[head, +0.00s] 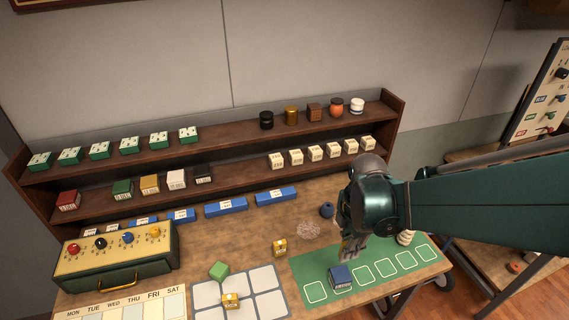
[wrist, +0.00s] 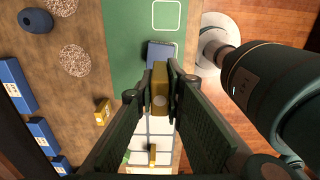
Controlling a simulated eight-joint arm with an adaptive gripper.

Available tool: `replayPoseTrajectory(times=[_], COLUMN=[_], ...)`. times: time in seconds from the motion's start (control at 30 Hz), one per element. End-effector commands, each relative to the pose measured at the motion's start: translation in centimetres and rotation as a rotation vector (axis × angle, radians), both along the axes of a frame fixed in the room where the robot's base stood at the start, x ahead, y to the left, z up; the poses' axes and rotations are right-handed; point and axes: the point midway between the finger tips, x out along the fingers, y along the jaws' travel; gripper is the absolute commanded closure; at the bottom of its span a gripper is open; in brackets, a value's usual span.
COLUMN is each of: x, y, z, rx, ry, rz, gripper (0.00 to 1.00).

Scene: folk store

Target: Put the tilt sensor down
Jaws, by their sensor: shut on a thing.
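My gripper (wrist: 160,84) is shut on the tilt sensor, a small yellow block (wrist: 160,98) with a pale round spot on its face. In the head view my gripper (head: 350,248) hangs above the green mat (head: 318,262), and the held block cannot be made out there. The mat has a row of white outlined squares and also shows in the wrist view (wrist: 122,45). A dark blue block (head: 340,276) sits on one square near the mat's front left; it shows just beyond my fingertips in the wrist view (wrist: 160,50).
Left of the mat are a yellow block (head: 279,248), a pale tile grid (head: 265,278) bearing another yellow block (head: 231,301), and a green block (head: 218,270). A dark blue round thing (head: 327,210) stands behind the mat. Squares right of the blue block look empty.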

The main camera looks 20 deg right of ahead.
Motion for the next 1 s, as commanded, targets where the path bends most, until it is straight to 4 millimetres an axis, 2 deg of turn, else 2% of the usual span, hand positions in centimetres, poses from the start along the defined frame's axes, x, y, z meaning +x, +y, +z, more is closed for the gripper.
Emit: replayPoseTrajectory(times=[0.27,0.73,1.0], x=[0.0,0.1,0.0], y=[0.0,0.0,0.0], z=[-0.6,-5.3,-6.3], rx=[0.000,0.000,0.000], ry=[0.000,0.000,0.000], rz=[0.000,0.000,0.000], gripper=[1.00,1.00,1.00])
